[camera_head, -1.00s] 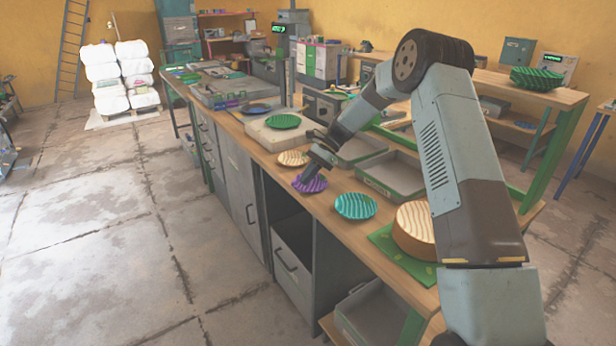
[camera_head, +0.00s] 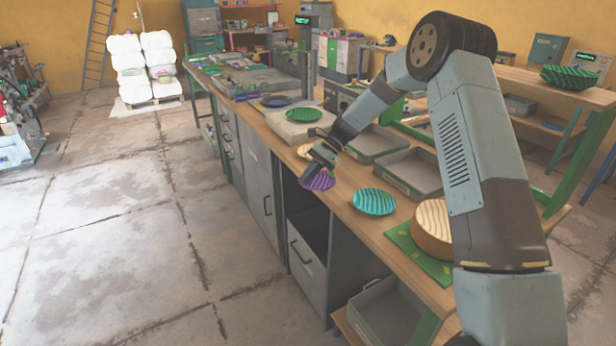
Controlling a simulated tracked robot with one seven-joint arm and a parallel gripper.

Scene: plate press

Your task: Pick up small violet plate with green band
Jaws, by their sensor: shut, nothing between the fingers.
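The small violet plate (camera_head: 321,183) lies at the front edge of the wooden bench and seems to reach slightly past it. Its surface is ridged; I cannot make out a green band at this size. My gripper (camera_head: 309,176) points down at the plate's left side, with its fingertips at or just above the plate. It is shut with nothing held. The fingers and wrist hide part of the plate, and I cannot tell whether they touch it.
A teal plate (camera_head: 374,202) lies nearer on the bench, and a cream plate (camera_head: 304,151) lies just behind my gripper, partly hidden. A round wooden-looking piece (camera_head: 432,236) sits on a green mat (camera_head: 412,252). Grey trays (camera_head: 412,172) stand at the back.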

